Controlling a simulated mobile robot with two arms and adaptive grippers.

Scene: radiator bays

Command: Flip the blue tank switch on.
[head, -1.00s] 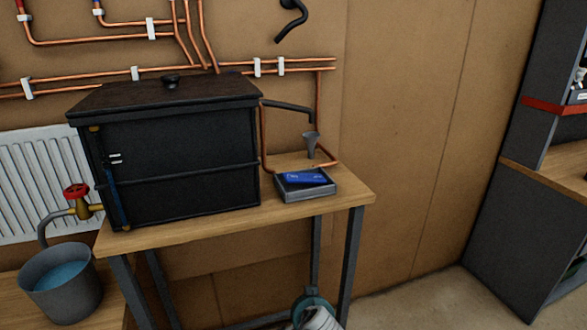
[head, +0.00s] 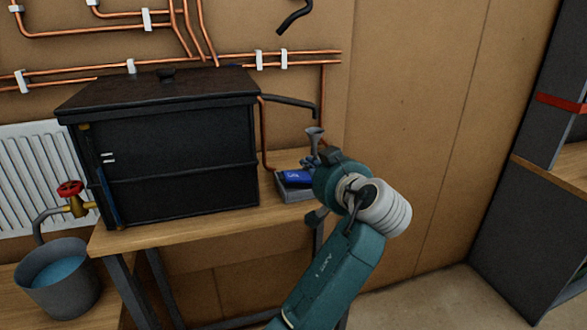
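The box sits at the right end of the wooden bench, beside the black tank (head: 180,150). My wrist covers the right part of the box.
A grey funnel (head: 315,136) on copper pipe stands just behind the gripper, under a dark overflow pipe (head: 290,102). A red valve (head: 70,188) and a water bucket (head: 58,280) are at the left. The floor right of the bench is clear.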

